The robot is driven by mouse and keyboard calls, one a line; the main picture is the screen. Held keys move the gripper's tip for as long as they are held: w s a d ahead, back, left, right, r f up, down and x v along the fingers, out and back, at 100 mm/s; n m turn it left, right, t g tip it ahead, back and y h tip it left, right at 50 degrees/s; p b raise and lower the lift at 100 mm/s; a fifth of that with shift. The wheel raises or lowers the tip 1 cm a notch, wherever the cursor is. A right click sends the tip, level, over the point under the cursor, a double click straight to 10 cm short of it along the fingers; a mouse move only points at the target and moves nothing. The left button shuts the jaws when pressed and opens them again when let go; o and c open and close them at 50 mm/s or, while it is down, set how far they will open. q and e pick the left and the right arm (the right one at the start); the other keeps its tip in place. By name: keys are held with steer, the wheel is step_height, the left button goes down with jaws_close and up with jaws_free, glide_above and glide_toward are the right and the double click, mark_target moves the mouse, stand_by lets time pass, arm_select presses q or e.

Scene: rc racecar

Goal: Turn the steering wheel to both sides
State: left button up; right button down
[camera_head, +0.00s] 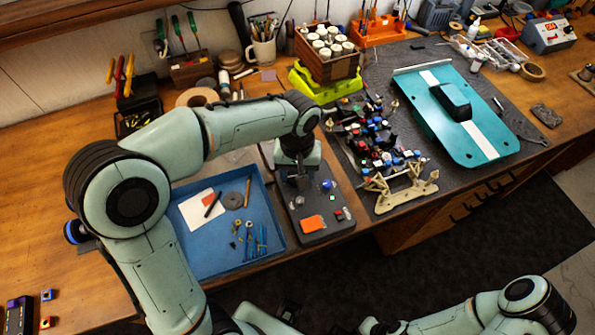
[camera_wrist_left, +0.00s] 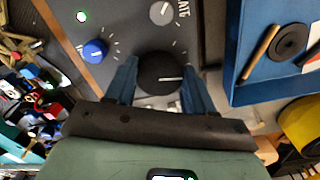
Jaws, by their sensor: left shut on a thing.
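A dark control box (camera_head: 294,217) stands at the front edge of the bench. In the left wrist view its panel (camera_wrist_left: 118,28) carries a large round black knob (camera_wrist_left: 160,72) with a white line, the wheel-like part here. My left gripper (camera_wrist_left: 161,88) is shut on this black knob, with one blue finger on each side. In the head view my left gripper (camera_head: 298,183) points down onto the box and hides the knob. My right arm lies low at the bottom right; its gripper end (camera_head: 372,326) is dark and cut by the picture edge.
A blue tray (camera_head: 262,245) with small parts sits left of the box. The car chassis (camera_head: 372,135) and teal body shell (camera_head: 445,120) lie on the grey mat to the right. A blue knob (camera_wrist_left: 95,50) and grey knob (camera_wrist_left: 162,12) stand close to the left fingers.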

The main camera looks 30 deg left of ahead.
arm_select(q)
steer(key=m, duration=0.3)
steer(key=shift+m, duration=0.4)
steer(key=shift+a+m+p, duration=0.1)
steer(key=shift+m+p, duration=0.3)
steer(key=shift+m, duration=1.2)
arm_select(e)
steer(key=shift+w+r, duration=0.35)
steer(key=shift+r, duration=0.2)
arm_select(q)
steer(key=shift+m, duration=0.3)
steer(key=o, duration=1)
steer(key=shift+o, duration=0.2)
steer(key=shift+r, duration=0.1)
step_height(320, 180, up, 13)
steer(key=p, duration=0.2)
steer(key=shift+r, duration=0.15)
arm_select(e)
steer(key=shift+w+r, duration=0.45)
steer(key=shift+r, duration=0.2)
steer(key=shift+w+r, duration=0.4)
steer(key=shift+r, duration=0.2)
